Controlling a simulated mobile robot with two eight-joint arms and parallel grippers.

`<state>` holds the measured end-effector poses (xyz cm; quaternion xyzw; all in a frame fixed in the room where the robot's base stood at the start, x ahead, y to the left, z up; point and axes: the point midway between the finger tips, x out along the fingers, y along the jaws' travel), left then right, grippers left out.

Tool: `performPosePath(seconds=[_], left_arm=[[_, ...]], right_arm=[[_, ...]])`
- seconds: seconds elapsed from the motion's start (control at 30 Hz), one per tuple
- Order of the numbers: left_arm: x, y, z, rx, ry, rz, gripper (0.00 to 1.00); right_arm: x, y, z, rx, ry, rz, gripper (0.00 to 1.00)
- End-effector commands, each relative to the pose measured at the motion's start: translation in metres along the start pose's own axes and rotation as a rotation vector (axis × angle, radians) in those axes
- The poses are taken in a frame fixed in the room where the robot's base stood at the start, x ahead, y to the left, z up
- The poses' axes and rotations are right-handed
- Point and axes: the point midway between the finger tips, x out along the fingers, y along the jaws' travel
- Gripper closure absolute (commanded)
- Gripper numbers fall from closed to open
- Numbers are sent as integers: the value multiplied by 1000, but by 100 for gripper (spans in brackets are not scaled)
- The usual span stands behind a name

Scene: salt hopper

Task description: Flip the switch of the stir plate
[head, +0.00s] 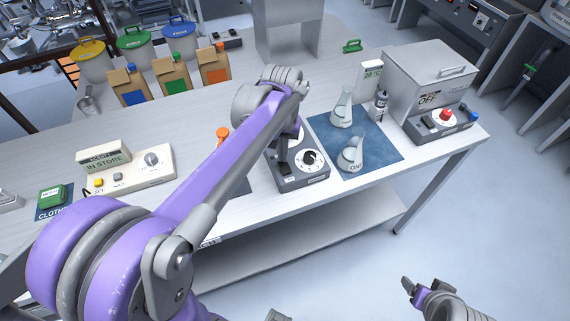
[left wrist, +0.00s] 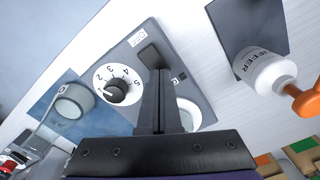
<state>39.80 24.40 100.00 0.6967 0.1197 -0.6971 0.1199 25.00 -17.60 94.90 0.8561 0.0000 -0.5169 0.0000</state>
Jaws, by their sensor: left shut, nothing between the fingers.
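The stir plate (head: 315,178) is a dark grey box near the table's front edge, partly hidden by my left arm. Its white numbered dial with a black knob (left wrist: 116,92) shows in the left wrist view. A dark square switch (left wrist: 149,54) sits by a small white label. My left gripper (head: 282,167) is shut and empty, pointing down at the plate. In the left wrist view its fingertips (left wrist: 158,72) are right at the switch; I cannot tell whether they touch. A white round top (left wrist: 189,113) is partly hidden behind the fingers. My right gripper (head: 408,286) is off the table at lower right.
A blue mat (head: 385,150) with two flasks lies right of the plate. A grey box device (head: 430,80) with a red knob stands farther right. A white bottle with an orange tip (left wrist: 265,72) stands near the plate. Cartons (head: 172,80) and lidded buckets stand at back left.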

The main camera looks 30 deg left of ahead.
Motion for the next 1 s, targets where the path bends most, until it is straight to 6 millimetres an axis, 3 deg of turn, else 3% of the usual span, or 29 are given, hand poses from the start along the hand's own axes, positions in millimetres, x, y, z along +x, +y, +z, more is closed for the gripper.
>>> performPosePath(seconds=[0.63, 1.0], left_arm=[[-56, 0, -1, 0, 3, 1, 100], [-57, 0, 0, 0, 1, 0, 100]], right_arm=[[-28, 0, -35, 0, 35, 0, 25], [-28, 0, -36, 0, 35, 0, 25]])
